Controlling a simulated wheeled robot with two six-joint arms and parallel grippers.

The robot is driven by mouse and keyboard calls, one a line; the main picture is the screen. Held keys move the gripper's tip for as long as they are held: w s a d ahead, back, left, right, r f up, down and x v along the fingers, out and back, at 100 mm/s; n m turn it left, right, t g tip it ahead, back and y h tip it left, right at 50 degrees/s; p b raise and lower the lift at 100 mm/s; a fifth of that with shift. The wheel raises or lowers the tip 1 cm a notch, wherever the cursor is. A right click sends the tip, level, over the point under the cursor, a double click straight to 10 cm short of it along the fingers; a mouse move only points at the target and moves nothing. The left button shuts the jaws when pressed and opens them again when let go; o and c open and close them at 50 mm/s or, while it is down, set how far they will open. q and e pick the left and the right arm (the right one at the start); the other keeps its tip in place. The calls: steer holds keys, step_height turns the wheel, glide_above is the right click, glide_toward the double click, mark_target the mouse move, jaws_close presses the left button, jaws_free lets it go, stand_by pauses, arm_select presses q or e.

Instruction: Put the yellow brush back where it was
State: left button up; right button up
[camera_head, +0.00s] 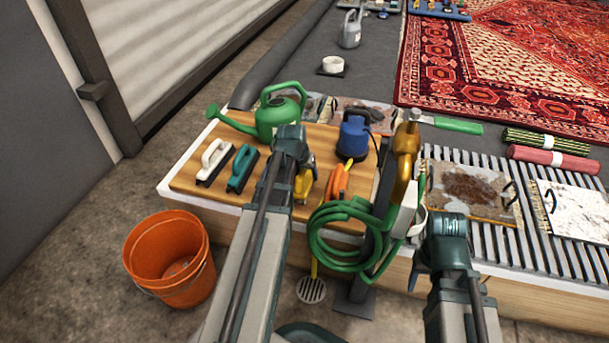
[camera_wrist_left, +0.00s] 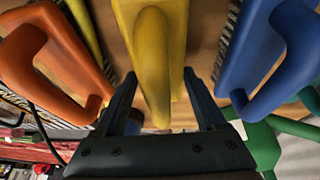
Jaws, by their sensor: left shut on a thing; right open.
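The yellow brush (camera_head: 303,186) is mostly hidden behind my left arm in the head view. In the left wrist view its yellow handle (camera_wrist_left: 152,50) lies between the fingers of my left gripper (camera_wrist_left: 162,100), which is shut on it. It is over the wooden board (camera_head: 190,180), between the teal brush (camera_head: 242,168) and the orange brush (camera_head: 337,182). I cannot tell whether it touches the board. My right gripper (camera_head: 446,232) is open and empty, away from the brushes beside the green hose; its fingers barely show.
A white brush (camera_head: 213,160) lies left of the teal one. A coiled green hose (camera_head: 340,235) hangs at the front edge. An orange bucket (camera_head: 170,260) stands on the floor.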

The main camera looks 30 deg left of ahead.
arm_select(q)
steer(key=shift+f, duration=0.15)
steer(key=o, duration=1.4)
steer(key=p+v, duration=1.1)
steer(key=v, duration=0.1)
